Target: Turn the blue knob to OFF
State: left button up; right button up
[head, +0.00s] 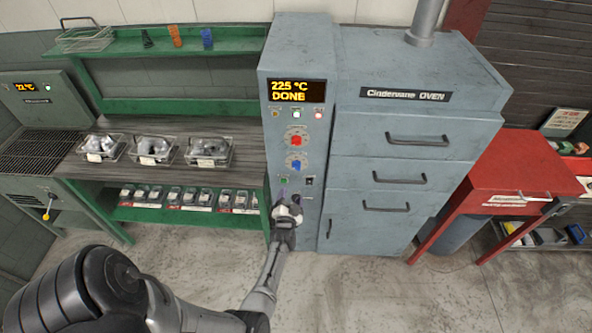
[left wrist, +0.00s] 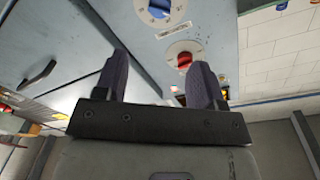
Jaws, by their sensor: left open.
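The blue knob (head: 296,166) is on the grey oven's control panel in the head view, below the red knob (head: 295,141). The blue knob shows at the top of the left wrist view (left wrist: 158,9), partly cut off by the frame edge, with the red knob (left wrist: 184,60) near it. The small marks around the dial are too small to read. My left gripper (head: 283,196) is in front of the lower panel, below the blue knob and apart from it. In the left wrist view its two fingers (left wrist: 162,82) are spread with nothing between them. My right gripper does not show.
The oven display (head: 296,91) reads 225 °C DONE. A green button (head: 284,181) and a black switch (head: 309,182) sit below the blue knob. Oven handles (head: 418,140) stick out to the right. A workbench (head: 240,150) with wire baskets stands left.

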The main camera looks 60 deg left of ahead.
aim_at(296, 166)
pick_arm(q)
jog(key=b+x, duration=0.9)
jog(key=x, duration=0.4)
jog(key=shift+w+a, duration=0.25)
jog(key=shift+a, duration=0.05)
jog(key=shift+c, duration=0.5)
jog(key=c, duration=0.8)
